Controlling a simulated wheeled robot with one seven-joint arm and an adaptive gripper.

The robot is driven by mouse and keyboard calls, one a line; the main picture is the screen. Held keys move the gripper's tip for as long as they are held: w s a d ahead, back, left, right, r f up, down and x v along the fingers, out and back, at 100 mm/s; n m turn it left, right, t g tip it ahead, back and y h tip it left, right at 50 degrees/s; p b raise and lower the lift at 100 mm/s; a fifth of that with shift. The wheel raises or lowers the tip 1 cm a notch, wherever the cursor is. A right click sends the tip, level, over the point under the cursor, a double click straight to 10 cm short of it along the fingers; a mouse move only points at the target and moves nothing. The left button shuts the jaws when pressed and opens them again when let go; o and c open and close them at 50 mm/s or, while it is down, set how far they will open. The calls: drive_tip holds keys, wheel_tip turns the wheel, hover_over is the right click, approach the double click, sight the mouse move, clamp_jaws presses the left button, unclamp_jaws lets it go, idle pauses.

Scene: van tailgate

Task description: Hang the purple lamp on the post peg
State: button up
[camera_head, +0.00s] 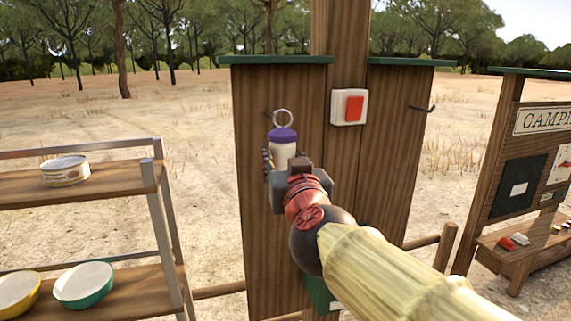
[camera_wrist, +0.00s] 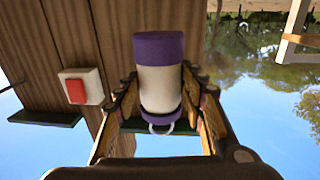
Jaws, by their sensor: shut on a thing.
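The purple lamp (camera_head: 284,146) has a white body, a purple cap and a metal ring on top. My gripper (camera_head: 285,160) is shut on its body and holds it upright in front of the left board. In the wrist view, which is upside down, the lamp (camera_wrist: 160,85) sits between both fingers (camera_wrist: 160,95), with its ring at the lower end. A dark peg (camera_head: 268,114) shows just left of the ring in the head view; whether they touch I cannot tell. Another dark hooked peg (camera_head: 422,108) on the right board is empty.
A white box with a red button (camera_head: 348,107) is on the wooden post (camera_head: 338,30), right of the lamp. A camping sign board (camera_head: 515,180) stands right.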

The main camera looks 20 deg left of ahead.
drive_tip(key=w+a+f+b, duration=0.2)
drive_tip(key=w+a, duration=0.1)
drive_tip(key=w, duration=0.3)
drive_tip(key=shift+w+a+b, duration=0.15)
drive_tip(key=shift+a+b, duration=0.15)
drive_tip(key=shift+a, duration=0.1)
idle(0.7)
idle(0.5)
drive_tip(key=o, duration=1.6)
drive_tip(key=shift+c, duration=0.2)
drive_tip(key=shift+f, duration=0.1)
